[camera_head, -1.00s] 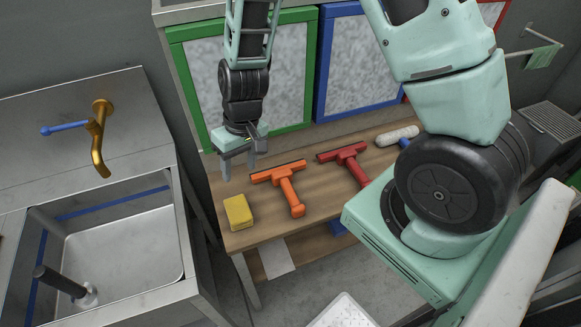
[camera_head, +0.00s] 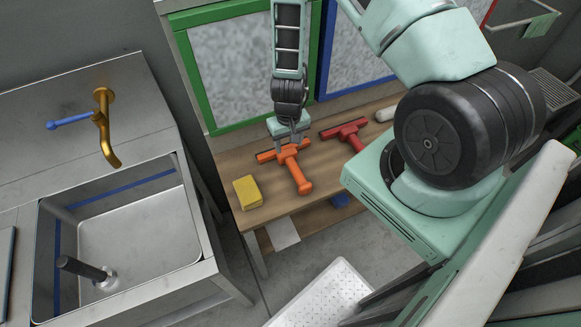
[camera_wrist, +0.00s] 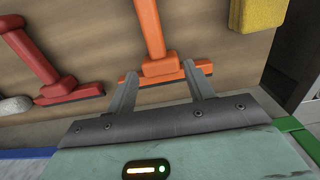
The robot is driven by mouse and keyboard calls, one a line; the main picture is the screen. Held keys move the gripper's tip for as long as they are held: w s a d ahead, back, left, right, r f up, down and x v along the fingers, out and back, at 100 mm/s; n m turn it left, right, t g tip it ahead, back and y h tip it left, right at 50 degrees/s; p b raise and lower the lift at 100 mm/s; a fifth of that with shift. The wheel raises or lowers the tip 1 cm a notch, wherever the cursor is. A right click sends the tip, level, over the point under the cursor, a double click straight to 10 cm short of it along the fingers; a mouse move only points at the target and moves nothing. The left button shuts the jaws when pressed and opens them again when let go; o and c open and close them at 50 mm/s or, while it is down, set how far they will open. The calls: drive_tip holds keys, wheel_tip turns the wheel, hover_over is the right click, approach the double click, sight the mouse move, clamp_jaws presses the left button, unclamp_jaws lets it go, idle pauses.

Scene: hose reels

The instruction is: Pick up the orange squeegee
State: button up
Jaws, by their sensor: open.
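The orange squeegee (camera_head: 297,176) lies on the wooden shelf, its handle toward the front and its head toward the back. In the wrist view the squeegee (camera_wrist: 151,32) runs up from between my fingers, with its head across them. My gripper (camera_head: 288,143) is over the squeegee's head, pointing down. In the wrist view my gripper (camera_wrist: 161,80) is open, one finger on each side of the squeegee's neck block. I cannot tell whether the fingers touch it. Part of the head is hidden behind the fingers.
A yellow sponge (camera_head: 247,192) lies left of the squeegee, and a red squeegee (camera_head: 345,133) lies to its right. A white roller (camera_head: 385,114) is farther right. Green and blue framed panels stand behind the wooden shelf (camera_head: 230,160). A steel sink (camera_head: 140,235) is at left.

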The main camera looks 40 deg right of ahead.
sight(290, 159)
drive_tip(key=f+b, duration=0.2)
drive_tip(key=f, duration=0.1)
drive_tip(key=f+b, duration=0.2)
drive_tip(key=f, duration=0.1)
drive_tip(key=f+b, duration=0.2)
drive_tip(key=f, duration=0.1)
drive_tip(key=shift+s+d+f, duration=0.1)
drive_tip(key=shift+d+f, duration=0.15)
drive_tip(key=shift+r, duration=0.1)
drive_tip(key=c, duration=1.1)
